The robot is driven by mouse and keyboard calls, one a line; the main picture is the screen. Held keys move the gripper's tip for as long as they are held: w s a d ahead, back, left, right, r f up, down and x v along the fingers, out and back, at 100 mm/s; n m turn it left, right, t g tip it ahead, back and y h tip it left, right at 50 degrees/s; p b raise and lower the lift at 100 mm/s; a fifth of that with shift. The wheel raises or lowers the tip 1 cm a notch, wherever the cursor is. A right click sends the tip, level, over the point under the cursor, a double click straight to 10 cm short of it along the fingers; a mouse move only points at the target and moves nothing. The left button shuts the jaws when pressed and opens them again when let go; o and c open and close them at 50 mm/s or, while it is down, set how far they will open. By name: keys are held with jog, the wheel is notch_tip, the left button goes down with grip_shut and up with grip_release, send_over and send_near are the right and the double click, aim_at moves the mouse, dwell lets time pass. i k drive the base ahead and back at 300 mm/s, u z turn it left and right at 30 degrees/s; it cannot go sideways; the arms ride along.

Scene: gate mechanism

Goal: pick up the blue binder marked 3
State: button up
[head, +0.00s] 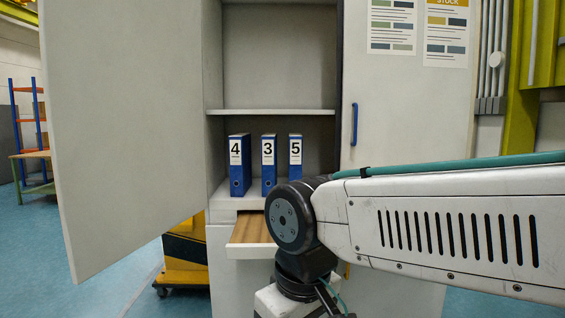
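The blue binder marked 3 (269,165) stands upright on the lower shelf of the open cabinet in the head view. Its white label faces me, and its lowest part is close to or behind my arm's joint. A blue binder marked 4 (239,166) stands to its left and a blue binder marked 5 (295,158) to its right, with small gaps between them. My arm reaches in from the right, in front of the cabinet. My gripper is not visible in this view.
The left cabinet door (125,120) stands wide open; the right door (405,120) with a blue handle (354,124) looks shut. A drawer (250,238) sticks out below the binders. An upper shelf (272,112) runs above them. A yellow cart (183,262) stands at lower left.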

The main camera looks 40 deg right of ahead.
aim_at(270, 140)
jog(key=z, duration=0.55)
jog(key=i, duration=0.75)
jog(key=z, duration=0.75)
